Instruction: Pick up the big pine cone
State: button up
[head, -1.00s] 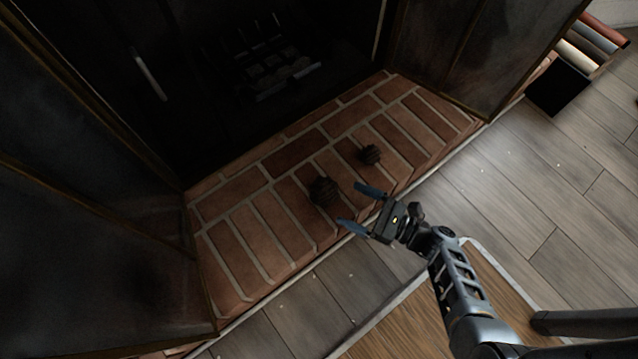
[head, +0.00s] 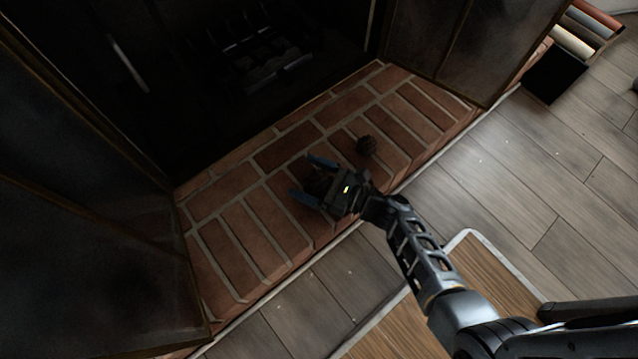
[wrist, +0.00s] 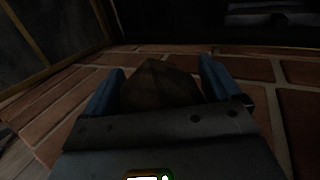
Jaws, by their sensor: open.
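The big pine cone, dark brown, sits on the brick hearth and is partly hidden by my gripper in the head view (head: 318,183). In the wrist view the big pine cone (wrist: 158,85) shows between the two blue fingers. My gripper (head: 307,176) is open, with one finger on each side of the cone; it also shows in the wrist view (wrist: 160,88). I cannot tell whether the fingers touch the cone. A smaller dark pine cone (head: 366,145) sits on the bricks to the right, apart from my gripper.
The brick hearth (head: 250,225) is otherwise bare. The dark firebox (head: 265,70) opens behind it, with metal-framed panels at left (head: 90,220) and right (head: 440,45). A black box (head: 555,77) stands at the upper right.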

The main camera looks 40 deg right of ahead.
jog(key=c, duration=1.1)
jog(key=shift+o, duration=0.2)
